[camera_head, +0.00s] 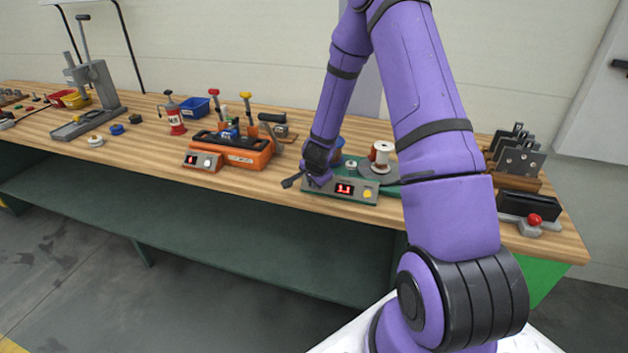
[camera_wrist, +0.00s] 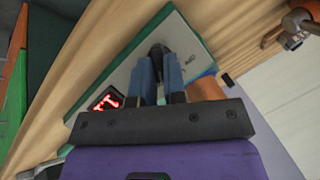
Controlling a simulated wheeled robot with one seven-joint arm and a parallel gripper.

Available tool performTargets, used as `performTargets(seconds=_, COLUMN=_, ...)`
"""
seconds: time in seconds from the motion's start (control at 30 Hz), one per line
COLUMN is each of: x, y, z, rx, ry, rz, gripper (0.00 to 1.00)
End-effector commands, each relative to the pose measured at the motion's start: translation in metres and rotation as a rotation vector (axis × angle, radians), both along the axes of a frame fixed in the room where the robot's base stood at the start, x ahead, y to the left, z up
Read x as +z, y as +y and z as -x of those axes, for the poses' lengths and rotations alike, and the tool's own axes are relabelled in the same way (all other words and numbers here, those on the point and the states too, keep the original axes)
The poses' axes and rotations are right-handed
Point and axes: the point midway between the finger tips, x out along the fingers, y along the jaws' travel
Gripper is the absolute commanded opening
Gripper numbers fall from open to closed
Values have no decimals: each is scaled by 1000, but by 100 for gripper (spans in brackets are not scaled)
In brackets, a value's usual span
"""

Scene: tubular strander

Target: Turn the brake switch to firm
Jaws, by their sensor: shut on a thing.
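The green strander unit (camera_head: 330,194) sits at the bench's front edge. Its grey panel has a red-digit display (camera_head: 344,188) and a yellow button (camera_head: 367,194). My gripper (camera_head: 317,181) is down at the panel's left end, left of the display. In the wrist view my gripper (camera_wrist: 162,62) has its two fingers close together, shut on a small dark knob, apparently the brake switch (camera_wrist: 158,49), on the panel (camera_wrist: 128,70). Small lettering beside it is too blurred to read, so its setting cannot be told. The head view hides the switch behind my gripper.
A spool (camera_head: 381,151) stands behind the panel. An orange unit (camera_head: 240,152) with levers is to the left. A dark block with a red knob (camera_head: 534,219) sits at the right end. Bare bench lies between the orange unit and the green unit.

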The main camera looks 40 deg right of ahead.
Motion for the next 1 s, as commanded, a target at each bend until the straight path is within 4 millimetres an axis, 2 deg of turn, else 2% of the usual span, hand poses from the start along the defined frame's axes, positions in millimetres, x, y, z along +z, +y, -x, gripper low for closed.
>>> performTargets(seconds=0.47, x=-2, y=0, z=2, rx=-143, ry=-112, rz=-89, gripper=0)
performTargets(seconds=1.0, x=-2, y=1, z=2, rx=-163, ry=-127, rz=-102, gripper=0)
